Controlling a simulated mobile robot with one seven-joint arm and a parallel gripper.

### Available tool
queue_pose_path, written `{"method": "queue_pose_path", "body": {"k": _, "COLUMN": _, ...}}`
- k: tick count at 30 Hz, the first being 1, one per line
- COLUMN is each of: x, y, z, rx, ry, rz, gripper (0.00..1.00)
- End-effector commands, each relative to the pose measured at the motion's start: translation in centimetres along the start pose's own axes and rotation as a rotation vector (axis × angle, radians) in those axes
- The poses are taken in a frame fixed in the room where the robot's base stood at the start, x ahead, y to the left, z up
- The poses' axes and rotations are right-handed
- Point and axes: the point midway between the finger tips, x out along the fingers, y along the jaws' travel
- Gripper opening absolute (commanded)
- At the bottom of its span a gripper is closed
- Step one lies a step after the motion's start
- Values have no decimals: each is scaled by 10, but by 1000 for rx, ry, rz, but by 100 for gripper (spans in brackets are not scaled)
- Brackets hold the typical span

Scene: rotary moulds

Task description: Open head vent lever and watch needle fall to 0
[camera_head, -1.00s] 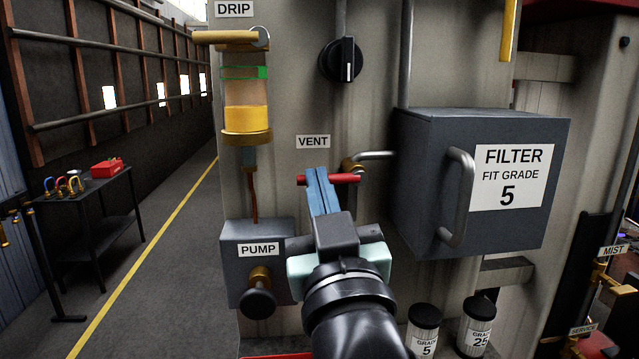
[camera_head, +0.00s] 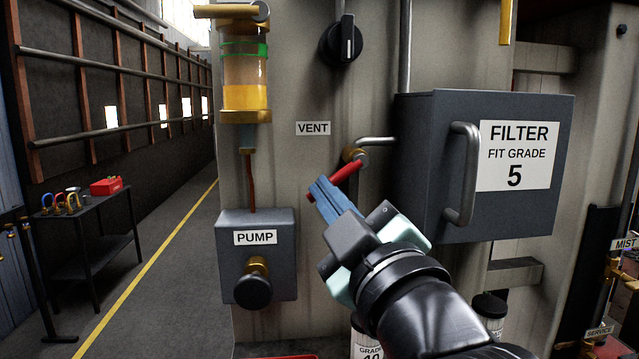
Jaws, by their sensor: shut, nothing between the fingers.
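The vent lever (camera_head: 347,175) is a red bar on a brass valve (camera_head: 355,155) below the VENT label (camera_head: 313,128). It slants down to the left from the valve. My gripper (camera_head: 319,186) is shut and empty, its blue fingers side by side at the lever's lower left end. The fingers overlap that end in the picture; I cannot tell whether they touch it. No gauge or needle is in view.
A grey filter box (camera_head: 415,160) with a protruding handle (camera_head: 462,175) stands to the right of the lever. A pump box (camera_head: 228,275) with a black knob is at lower left. Jars, one labelled GRADE (camera_head: 366,345), are below my arm. The aisle (camera_head: 160,290) at left has free floor.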

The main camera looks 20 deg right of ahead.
Motion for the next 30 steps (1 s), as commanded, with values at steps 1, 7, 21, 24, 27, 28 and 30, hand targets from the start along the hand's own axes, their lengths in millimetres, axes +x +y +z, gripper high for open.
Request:
{"method": "queue_pose_path", "body": {"k": 1, "x": -2, "y": -2, "z": 7, "rx": -45, "ry": -3, "rz": -12, "gripper": 0}}
{"method": "queue_pose_path", "body": {"k": 7, "x": -5, "y": -2, "z": 16, "rx": -224, "ry": -4, "rz": -78, "gripper": 0}}
{"method": "queue_pose_path", "body": {"k": 21, "x": -11, "y": 4, "z": 33, "rx": -584, "ry": -4, "rz": -209, "gripper": 0}}
{"method": "queue_pose_path", "body": {"k": 24, "x": -12, "y": 6, "z": 35, "rx": -640, "ry": -4, "rz": -228, "gripper": 0}}
{"method": "queue_pose_path", "body": {"k": 27, "x": -11, "y": 6, "z": 33, "rx": -631, "ry": -3, "rz": -227, "gripper": 0}}
{"method": "queue_pose_path", "body": {"k": 28, "x": -11, "y": 6, "z": 33, "rx": -630, "ry": -3, "rz": -227, "gripper": 0}}
{"method": "queue_pose_path", "body": {"k": 30, "x": -11, "y": 6, "z": 33, "rx": -629, "ry": -2, "rz": -226, "gripper": 0}}
